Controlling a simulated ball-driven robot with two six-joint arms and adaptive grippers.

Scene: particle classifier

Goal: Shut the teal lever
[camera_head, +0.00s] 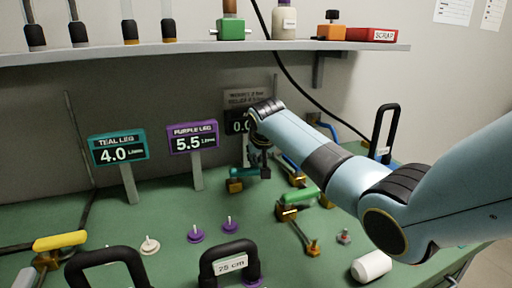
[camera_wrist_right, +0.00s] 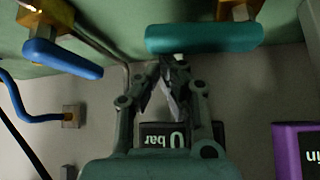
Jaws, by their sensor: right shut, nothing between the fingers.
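The teal lever (camera_head: 247,173) sits on a brass valve body at the back of the green bench, partly behind my right gripper. In the right wrist view its teal handle (camera_wrist_right: 205,38) lies across the top, running left to right. My right gripper (camera_wrist_right: 172,65) is shut and empty, its fingertips close to the near edge of the handle's left part. I cannot tell whether they touch. In the head view the right gripper (camera_head: 262,158) is dark and small, just above the lever. My left gripper is not in view.
A blue lever (camera_wrist_right: 62,58) is beside the teal one in the wrist view. A green lever (camera_head: 299,198), yellow lever (camera_head: 60,240) and black handle (camera_head: 228,253) stand nearer. The teal sign (camera_head: 118,148) and purple sign (camera_head: 192,137) stand behind. A shelf (camera_head: 190,51) hangs above.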

